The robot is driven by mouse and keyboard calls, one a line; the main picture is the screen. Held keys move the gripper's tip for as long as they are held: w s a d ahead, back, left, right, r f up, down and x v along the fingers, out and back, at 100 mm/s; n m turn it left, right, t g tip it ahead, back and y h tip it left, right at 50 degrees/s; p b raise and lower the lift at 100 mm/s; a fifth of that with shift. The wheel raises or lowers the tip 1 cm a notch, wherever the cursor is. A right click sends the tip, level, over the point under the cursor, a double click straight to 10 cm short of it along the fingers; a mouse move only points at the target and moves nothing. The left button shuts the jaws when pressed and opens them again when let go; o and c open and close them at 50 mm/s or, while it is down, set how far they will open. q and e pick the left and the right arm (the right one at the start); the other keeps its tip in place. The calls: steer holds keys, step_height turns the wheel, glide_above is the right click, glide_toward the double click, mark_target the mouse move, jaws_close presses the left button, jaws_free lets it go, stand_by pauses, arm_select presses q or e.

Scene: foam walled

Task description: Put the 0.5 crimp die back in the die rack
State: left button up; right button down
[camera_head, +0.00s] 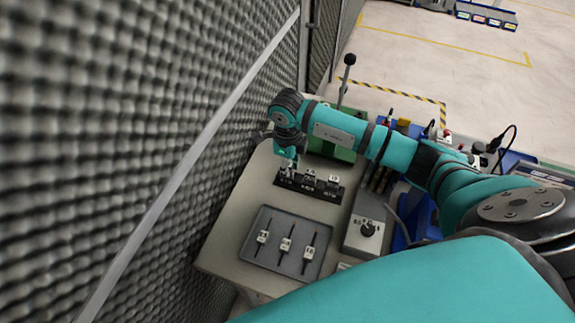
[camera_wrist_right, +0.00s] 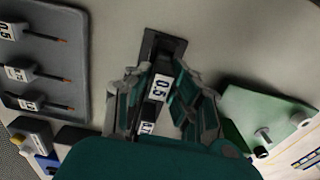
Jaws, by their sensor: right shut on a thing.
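The black die rack (camera_head: 322,192) lies on the bench beside the foam wall. My right gripper (camera_head: 287,168) points down at the rack's left end. It is shut on the 0.5 crimp die (camera_wrist_right: 161,89), a dark block with a white 0.5 label, between its fingers in the wrist view. The die is over or in the left end slot; I cannot tell whether it is seated. The rack's end (camera_wrist_right: 172,46) shows beyond the die. Two other labelled dies (camera_head: 310,177) (camera_head: 333,182) stand in the rack to the right. My left gripper is not in view.
A grey tray (camera_head: 256,222) with three labelled wire pieces lies in front of the rack. A grey box with a black knob (camera_head: 367,229) stands right of the tray. A green tool with a black-knobbed lever (camera_head: 349,60) stands behind the rack. The foam wall (camera_head: 130,120) is close on the left.

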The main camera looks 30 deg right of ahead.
steer(key=shift+s+a+f, duration=0.15)
steer(key=shift+a+f, duration=0.15)
steer(key=shift+f, duration=0.05)
steer(key=c, duration=1.1)
jaws_free()
steer(key=shift+f, duration=0.1)
step_height(320, 180, up, 8)
steer(key=shift+d+f, duration=0.1)
steer(key=shift+f, duration=0.15)
steer(key=shift+r, duration=0.55)
